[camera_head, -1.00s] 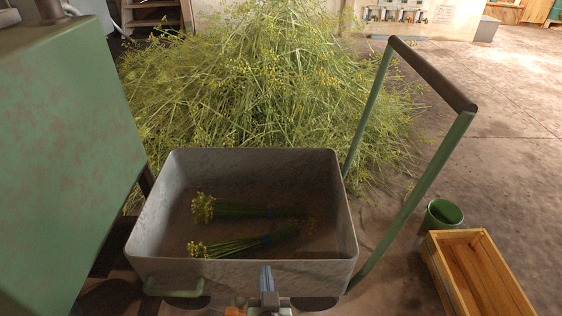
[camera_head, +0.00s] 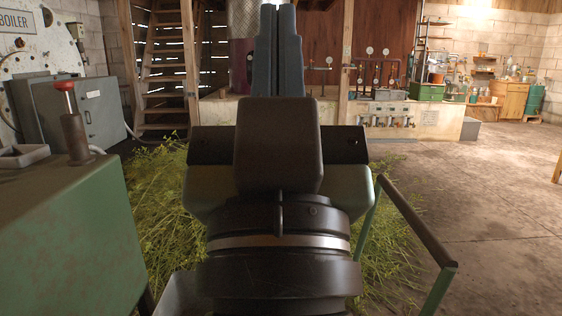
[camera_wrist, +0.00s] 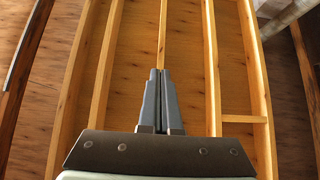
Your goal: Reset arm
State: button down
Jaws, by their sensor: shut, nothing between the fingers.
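My gripper (camera_head: 277,8) is raised in the middle of the head view, with its fingers pointing up and close together. It is shut and empty. In the wrist view my gripper (camera_wrist: 157,75) also shows its fingers together, with wooden framing and boards (camera_wrist: 185,60) beyond them. My arm hides most of the cart and its tub in the head view.
A green machine housing (camera_head: 65,235) with a red-topped lever (camera_head: 65,87) stands close on the left. A heap of cut herb (camera_head: 160,215) lies behind my arm. A wooden ladder (camera_head: 165,55) stands behind it. The concrete floor (camera_head: 490,200) at the right is clear.

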notch_tip(320, 180, up, 40)
jog(key=s+p, duration=0.2)
jog(key=p, duration=3.5)
jog(key=shift+t+p, duration=0.3)
jog(key=shift+p, duration=0.05)
jog(key=shift+r, duration=0.1)
